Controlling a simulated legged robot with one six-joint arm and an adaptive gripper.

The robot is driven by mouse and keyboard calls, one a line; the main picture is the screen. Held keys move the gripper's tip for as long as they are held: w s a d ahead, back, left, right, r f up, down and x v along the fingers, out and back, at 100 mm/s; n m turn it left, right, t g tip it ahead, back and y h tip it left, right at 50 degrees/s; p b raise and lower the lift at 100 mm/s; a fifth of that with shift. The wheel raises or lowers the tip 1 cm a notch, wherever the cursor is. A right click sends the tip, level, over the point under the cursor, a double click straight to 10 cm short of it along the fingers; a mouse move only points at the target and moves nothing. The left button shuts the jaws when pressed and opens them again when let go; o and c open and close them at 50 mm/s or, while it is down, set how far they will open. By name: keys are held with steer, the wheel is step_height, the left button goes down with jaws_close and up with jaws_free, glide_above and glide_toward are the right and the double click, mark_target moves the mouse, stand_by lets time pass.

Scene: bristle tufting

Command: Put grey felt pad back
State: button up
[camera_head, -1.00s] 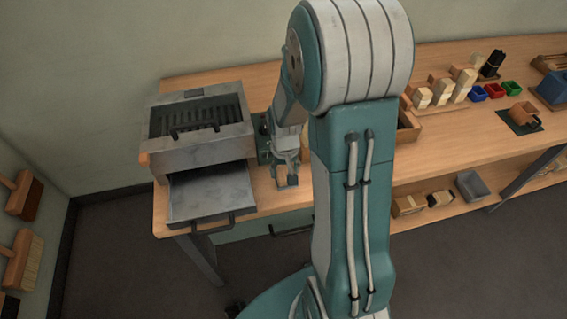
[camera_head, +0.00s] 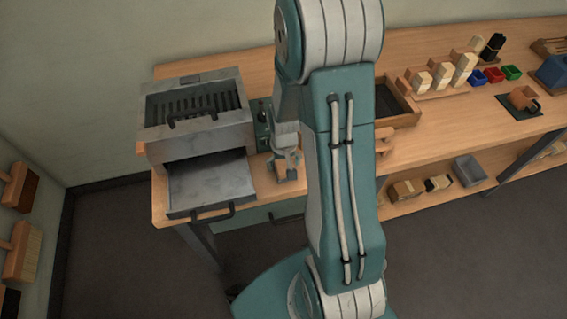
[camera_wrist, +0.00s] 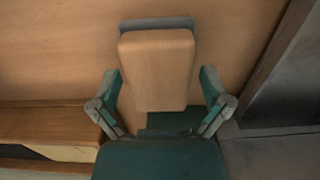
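In the wrist view a pale wooden block (camera_wrist: 160,65) lies ahead of my gripper (camera_wrist: 160,88). A thin grey layer (camera_wrist: 157,23), likely the grey felt pad, shows along its far edge. The fingers stand on either side of the block, with a small gap visible, wider on the right. My gripper looks open, and no firm hold on the block is visible. In the head view my gripper (camera_head: 289,164) hangs low over the bench, right of the grey metal unit's lower tray. The block is not clear there.
The grey metal unit (camera_head: 160,152) stands at the bench's left, its lower tray (camera_head: 208,183) sticking out with a black handle. Behind my arm are a wooden box (camera_head: 405,118) and brown pieces (camera_head: 384,140). Red (camera_head: 494,75) and green (camera_head: 512,73) bins stand farther right.

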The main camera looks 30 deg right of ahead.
steer(key=shift+d, duration=0.15)
steer(key=shift+r, duration=0.2)
step_height(320, 180, up, 11)
step_height(320, 180, up, 12)
steer(key=n+t, duration=0.2)
steer(key=t, duration=0.1)
glide_above(284, 163)
steer(key=s+a, duration=0.4)
steer(key=a, duration=0.2)
steer(key=s+a+r+t, duration=0.1)
steer(key=s+a+r, duration=0.1)
steer(key=s+r, duration=0.1)
steer(key=s+a+r+n+t, duration=0.1)
steer(key=s+a+r, duration=0.1)
steer(key=s, duration=0.3)
steer(key=shift+s+a+r+t, duration=0.3)
steer(key=shift+a+r, duration=0.05)
steer(key=shift+r, duration=0.2)
